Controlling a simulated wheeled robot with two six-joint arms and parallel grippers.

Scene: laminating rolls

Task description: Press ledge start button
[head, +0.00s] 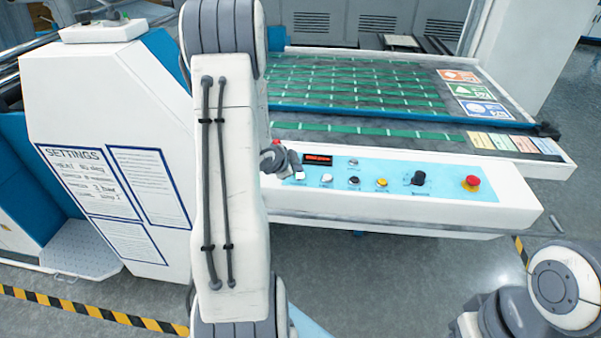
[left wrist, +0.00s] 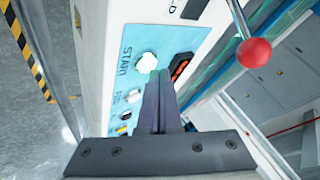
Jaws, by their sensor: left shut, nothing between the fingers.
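The ledge control panel (head: 385,184) is light blue, on the white front ledge of the machine. In the left wrist view the start button (left wrist: 146,62) is a bright white round button beside the printed word START. My left gripper (head: 294,162) is at the panel's left end, by the red-digit display (head: 318,159). In the left wrist view its fingers (left wrist: 161,74) are shut and empty, with the tips right beside the start button. I cannot tell whether they touch it. My right gripper is out of view; only part of the right arm shows at bottom right.
A lever with a red ball (left wrist: 254,53) stands close to the left gripper. A red mushroom button (head: 471,183), a black knob (head: 418,178) and a yellow button (head: 382,183) lie further right on the panel. A white cabinet with a SETTINGS sheet (head: 90,180) stands at left.

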